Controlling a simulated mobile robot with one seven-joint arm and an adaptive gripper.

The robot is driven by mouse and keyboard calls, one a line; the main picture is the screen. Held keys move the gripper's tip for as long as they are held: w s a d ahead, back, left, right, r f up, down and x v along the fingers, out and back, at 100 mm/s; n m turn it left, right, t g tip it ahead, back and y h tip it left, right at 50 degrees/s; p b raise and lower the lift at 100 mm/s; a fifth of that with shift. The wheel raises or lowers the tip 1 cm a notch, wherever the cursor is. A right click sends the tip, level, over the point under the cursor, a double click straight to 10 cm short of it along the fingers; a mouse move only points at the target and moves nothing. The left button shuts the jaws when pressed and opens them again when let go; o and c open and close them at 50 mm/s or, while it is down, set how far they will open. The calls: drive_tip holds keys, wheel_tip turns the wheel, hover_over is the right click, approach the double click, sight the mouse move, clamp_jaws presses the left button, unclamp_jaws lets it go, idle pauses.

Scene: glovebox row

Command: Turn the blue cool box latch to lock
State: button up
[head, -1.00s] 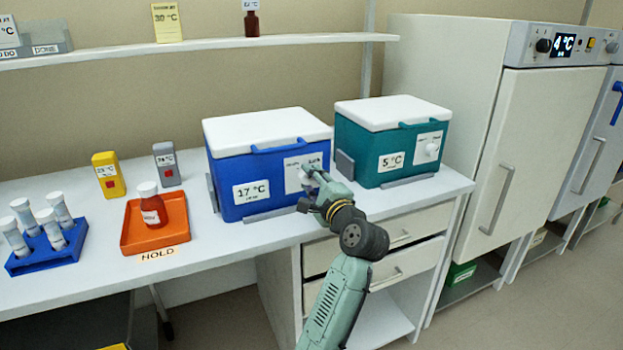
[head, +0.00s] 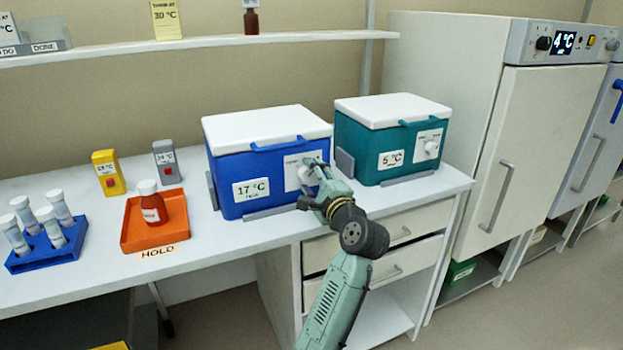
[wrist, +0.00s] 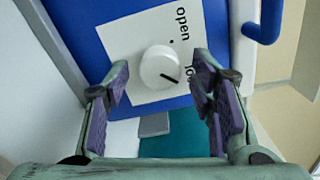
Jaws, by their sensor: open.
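The blue cool box (head: 222,172) stands on the bench with its white lid down and a 17 °C label on its front. Its latch is a white round knob (wrist: 158,66) on a white plate (wrist: 125,40) marked "open" and a second word partly hidden by a finger. The knob's black mark points to the lower right in the wrist view, away from the word "open". My gripper (wrist: 160,98) is open, with one purple-padded finger on each side of the knob and a gap to it. In the head view my gripper (head: 313,178) partly covers the plate.
A teal cool box (head: 362,155) with a similar knob stands close to the right. An orange tray (head: 130,232) with a red bottle (head: 152,205) and a blue tube rack (head: 45,255) are on the left. Bench drawers (head: 415,255) lie below my gripper.

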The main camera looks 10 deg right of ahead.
drive_tip(key=v, duration=1.2)
